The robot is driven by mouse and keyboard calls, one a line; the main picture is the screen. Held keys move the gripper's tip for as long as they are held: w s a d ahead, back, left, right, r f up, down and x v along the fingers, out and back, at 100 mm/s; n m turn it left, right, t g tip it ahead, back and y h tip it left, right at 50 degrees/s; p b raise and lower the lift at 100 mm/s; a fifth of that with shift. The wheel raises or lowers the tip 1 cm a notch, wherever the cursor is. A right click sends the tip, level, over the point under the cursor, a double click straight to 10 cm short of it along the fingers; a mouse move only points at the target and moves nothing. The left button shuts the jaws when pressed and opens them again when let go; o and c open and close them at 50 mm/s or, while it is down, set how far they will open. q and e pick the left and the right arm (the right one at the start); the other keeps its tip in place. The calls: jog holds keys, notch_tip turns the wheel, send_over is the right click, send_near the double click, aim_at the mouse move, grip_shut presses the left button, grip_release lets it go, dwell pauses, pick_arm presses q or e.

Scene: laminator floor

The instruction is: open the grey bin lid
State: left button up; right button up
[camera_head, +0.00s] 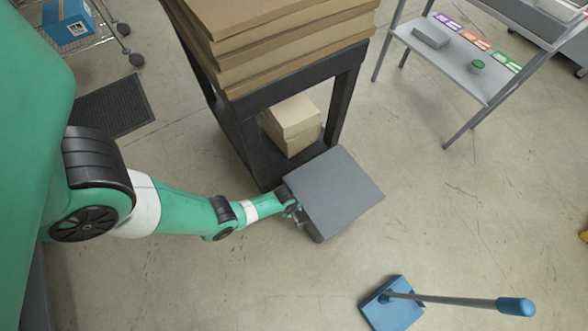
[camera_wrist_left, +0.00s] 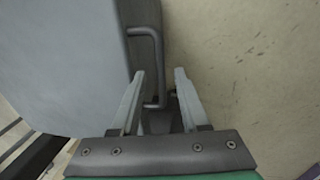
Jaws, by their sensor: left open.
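The grey bin lid (camera_head: 336,188) lies flat and closed on top of the bin, beside the black cart. Only a strip of the bin's side shows under its near edge. In the left wrist view the grey bin (camera_wrist_left: 65,60) fills the left, with a bar handle (camera_wrist_left: 159,55) at its edge. My left gripper (camera_head: 297,213) is at the bin's left edge. In the wrist view its two fingers (camera_wrist_left: 159,72) are open, one on each side of the handle's lower part; I cannot tell whether they touch it. My right gripper is not in view.
A black cart (camera_head: 342,108) with stacked cardboard sheets (camera_head: 270,50) stands close behind the bin. A blue-headed tool (camera_head: 392,306) with a long handle lies at the front. A grey shelf (camera_head: 460,70) stands at back right. Floor right of the bin is clear.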

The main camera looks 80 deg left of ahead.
pick_arm(q)
grip_shut()
dwell(1.3)
